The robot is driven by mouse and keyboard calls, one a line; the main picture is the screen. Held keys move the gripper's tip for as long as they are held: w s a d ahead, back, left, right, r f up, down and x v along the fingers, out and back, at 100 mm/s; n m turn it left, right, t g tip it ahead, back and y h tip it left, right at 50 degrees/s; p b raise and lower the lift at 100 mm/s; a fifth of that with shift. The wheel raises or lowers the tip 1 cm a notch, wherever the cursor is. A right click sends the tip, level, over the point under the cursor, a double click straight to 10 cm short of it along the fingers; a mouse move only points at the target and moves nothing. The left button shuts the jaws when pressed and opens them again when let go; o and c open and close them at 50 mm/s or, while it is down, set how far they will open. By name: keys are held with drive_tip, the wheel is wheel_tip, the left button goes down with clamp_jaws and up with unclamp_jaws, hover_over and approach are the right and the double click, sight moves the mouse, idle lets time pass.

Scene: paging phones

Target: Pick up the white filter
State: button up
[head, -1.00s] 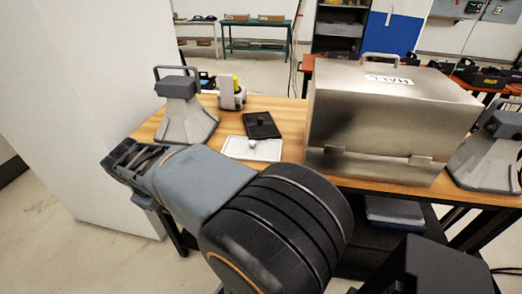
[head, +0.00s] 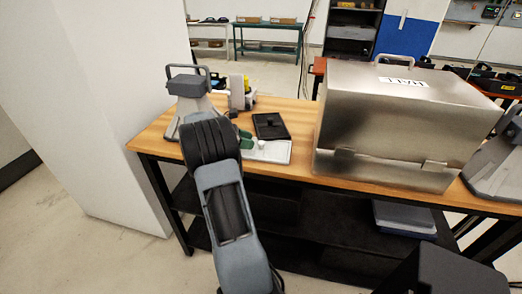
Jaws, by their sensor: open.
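A small white piece (head: 261,144), which looks like the white filter, sits on the white tray (head: 275,155) on the wooden table. My arm reaches up from the bottom of the head view, and its wrist covers the table left of the tray. My gripper (head: 246,140) is mostly hidden behind the wrist. Only a green part beside the wrist's right edge shows, and it seems to be a finger. It appears just left of the white piece, with nothing visibly held. I cannot tell whether it touches the tray.
A black tray (head: 270,126) lies behind the white one. A grey stand with a handle (head: 187,86) is at the left, and a white device (head: 237,92) is behind. A large metal box (head: 395,125) fills the right of the table. A white wall panel (head: 100,110) stands left.

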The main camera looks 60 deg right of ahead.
sight(259, 142)
drive_tip(key=shift+x, duration=2.45)
drive_tip(key=c, duration=0.7)
